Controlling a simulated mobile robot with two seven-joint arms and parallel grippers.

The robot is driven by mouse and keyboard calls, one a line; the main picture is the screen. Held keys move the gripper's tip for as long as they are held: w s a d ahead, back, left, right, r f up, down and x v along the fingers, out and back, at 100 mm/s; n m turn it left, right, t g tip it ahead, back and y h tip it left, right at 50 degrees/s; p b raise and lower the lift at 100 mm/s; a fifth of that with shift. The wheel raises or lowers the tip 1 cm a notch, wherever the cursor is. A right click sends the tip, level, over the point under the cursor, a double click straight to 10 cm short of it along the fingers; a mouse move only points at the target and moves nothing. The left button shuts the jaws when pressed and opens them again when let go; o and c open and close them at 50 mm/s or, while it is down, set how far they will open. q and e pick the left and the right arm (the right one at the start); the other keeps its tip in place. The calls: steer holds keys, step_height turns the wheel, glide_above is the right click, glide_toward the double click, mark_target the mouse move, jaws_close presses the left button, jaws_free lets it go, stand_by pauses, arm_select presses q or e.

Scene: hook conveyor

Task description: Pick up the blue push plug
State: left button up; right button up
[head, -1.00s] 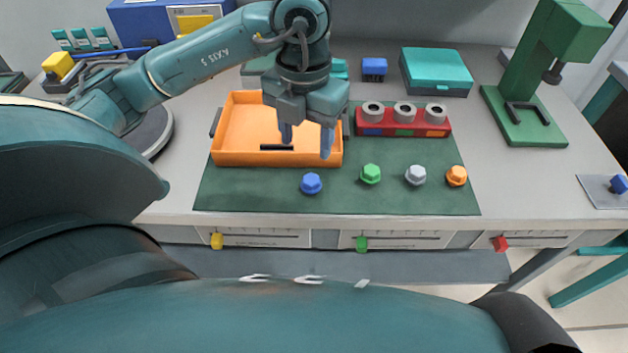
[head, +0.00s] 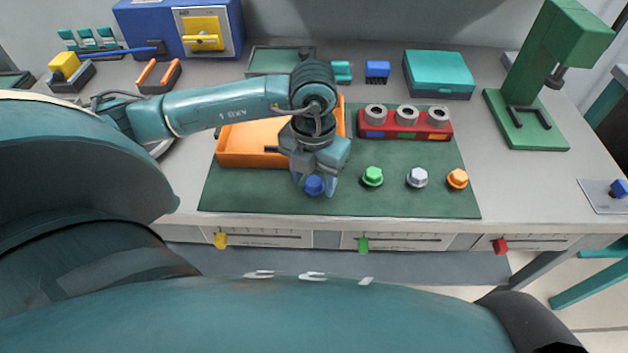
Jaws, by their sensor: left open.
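The blue push plug (head: 315,186) sits on the dark green mat (head: 250,193), in front of the orange tray (head: 230,160). My left gripper (head: 315,187) is open and low over the mat, with one finger on each side of the blue plug. I cannot tell whether the fingers touch it. My right gripper is not in view.
To the right stand a green plug (head: 372,177), a grey plug (head: 417,178) and an orange plug (head: 457,180). A red block with three grey rings (head: 388,128) stands behind them. A green press (head: 530,100) stands at the right. The mat's right front is clear.

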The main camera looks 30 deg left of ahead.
arm_select(q)
steer(key=shift+c, duration=0.5)
steer(key=c, duration=0.8)
steer(key=shift+c, duration=0.2)
